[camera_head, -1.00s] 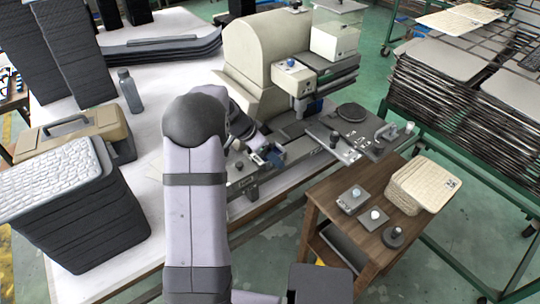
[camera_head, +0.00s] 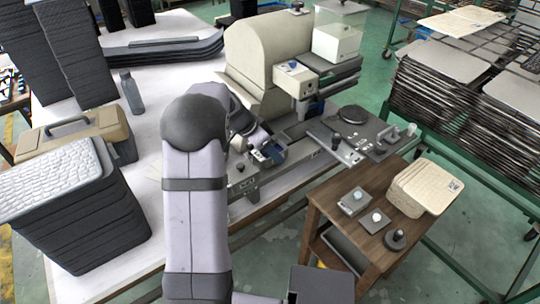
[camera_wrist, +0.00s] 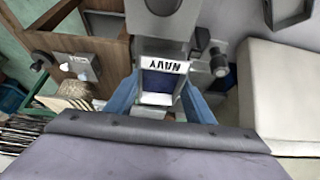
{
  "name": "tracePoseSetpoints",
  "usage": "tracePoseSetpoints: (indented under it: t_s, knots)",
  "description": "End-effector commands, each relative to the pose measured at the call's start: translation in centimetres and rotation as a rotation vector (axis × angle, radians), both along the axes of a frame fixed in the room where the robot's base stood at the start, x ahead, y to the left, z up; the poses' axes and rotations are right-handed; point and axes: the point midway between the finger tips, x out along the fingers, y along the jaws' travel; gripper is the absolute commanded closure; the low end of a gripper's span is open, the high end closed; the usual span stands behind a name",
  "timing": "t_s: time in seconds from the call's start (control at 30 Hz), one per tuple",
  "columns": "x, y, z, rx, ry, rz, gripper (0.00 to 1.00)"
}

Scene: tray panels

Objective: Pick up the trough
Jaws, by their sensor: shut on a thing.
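The trough (camera_wrist: 163,67) is a small pale-framed block with a dark navy middle and an upside-down "NAVY" label, in the centre of the wrist view. My gripper (camera_wrist: 160,86) has a blue finger on each side of it and is shut on it. The far ends of the fingers are partly hidden by the trough. In the head view, my gripper (camera_head: 271,153) is beside the printing machine's front rail, past the end of my arm. The trough is too small and covered there to make out clearly. I cannot tell whether it touches the surface below.
The cream machine (camera_head: 253,52) stands close behind my gripper. Its grey plate (camera_head: 378,149) extends right. A wooden stand (camera_head: 387,245) with small knobbed blocks and a cream stack (camera_head: 425,187) is at front right. Dark tray stacks (camera_head: 75,215) stand left.

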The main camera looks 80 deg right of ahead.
Motion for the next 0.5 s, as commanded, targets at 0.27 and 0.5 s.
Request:
tracePoseSetpoints:
  t_s: [0.27,0.5]
  knots:
    - [0.0,-0.2,4.8,-0.008,-0.002,0.0,0.82]
    - [0.0,-0.1,7.5,-0.004,0.0,0.001,0.82]
